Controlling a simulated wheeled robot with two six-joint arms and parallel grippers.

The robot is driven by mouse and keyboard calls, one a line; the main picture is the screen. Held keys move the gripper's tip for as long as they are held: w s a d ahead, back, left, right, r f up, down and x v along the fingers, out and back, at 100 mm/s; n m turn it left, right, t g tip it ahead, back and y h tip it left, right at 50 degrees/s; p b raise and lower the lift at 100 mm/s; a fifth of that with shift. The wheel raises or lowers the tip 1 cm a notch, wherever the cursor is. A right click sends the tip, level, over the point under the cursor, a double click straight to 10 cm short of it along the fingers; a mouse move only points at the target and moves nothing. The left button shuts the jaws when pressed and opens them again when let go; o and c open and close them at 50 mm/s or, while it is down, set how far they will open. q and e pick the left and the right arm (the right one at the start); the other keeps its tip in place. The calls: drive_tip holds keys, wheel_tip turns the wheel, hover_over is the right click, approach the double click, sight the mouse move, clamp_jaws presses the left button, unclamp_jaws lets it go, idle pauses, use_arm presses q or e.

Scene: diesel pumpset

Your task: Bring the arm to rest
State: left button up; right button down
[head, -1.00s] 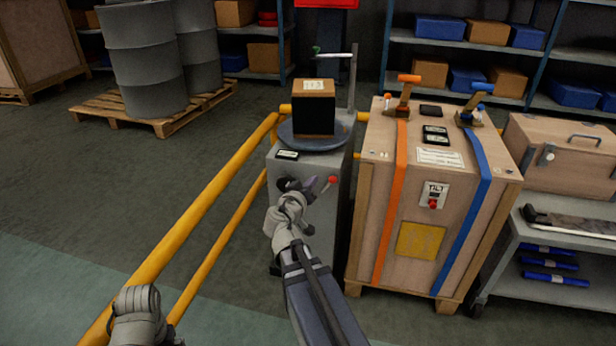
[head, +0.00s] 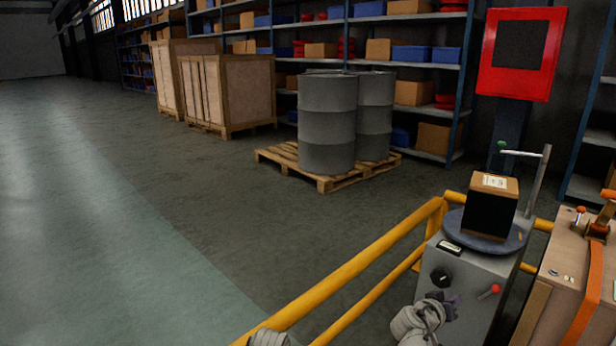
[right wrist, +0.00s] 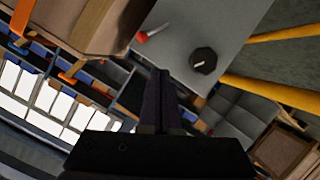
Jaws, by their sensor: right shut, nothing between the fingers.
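My right gripper (head: 447,303) is shut and empty, low in the head view, in front of the grey machine cabinet (head: 463,268). It also shows in the right wrist view (right wrist: 161,76), its dark fingers pressed together. The cabinet's front has a black knob (head: 441,276) and a red-tipped lever (head: 490,292); the knob (right wrist: 203,61) and lever (right wrist: 146,36) also show in the right wrist view. The fingertips appear apart from both. A grey arm part of mine shows at the bottom edge; my left gripper itself cannot be seen.
A yellow rail (head: 350,270) runs beside the cabinet. A dark box with a brown top (head: 490,207) stands on the cabinet's round plate. A wooden crate (head: 565,275) with an orange strap is at right. Drums (head: 327,125) stand on a pallet behind. The floor at left is clear.

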drive_tip(key=s+a+f+n+g+y, duration=0.2)
drive_tip(key=a+f+y, duration=0.15)
drive_tip(key=a, duration=0.45)
drive_tip(key=s+a+f+n+g+y, duration=0.1)
drive_tip(key=s+a+f+y, duration=0.1)
drive_tip(key=a+f, duration=0.5)
drive_tip(key=s+a+f+n+g+y+p, duration=0.1)
drive_tip(key=s+a+n+g+y, duration=0.3)
drive_tip(key=a, duration=0.6)
drive_tip(key=s+a+f+n+g+y+p, duration=0.1)
drive_tip(key=s+a+f+n, duration=0.1)
drive_tip(key=s+a, duration=0.55)
wheel_tip(320, 180, up, 38)
drive_tip(key=a+p, duration=0.2)
drive_tip(key=p, duration=3.5)
drive_tip(key=shift+w+a+r, duration=0.2)
drive_tip(key=shift+w+a, duration=0.15)
drive_tip(key=shift+d, duration=0.1)
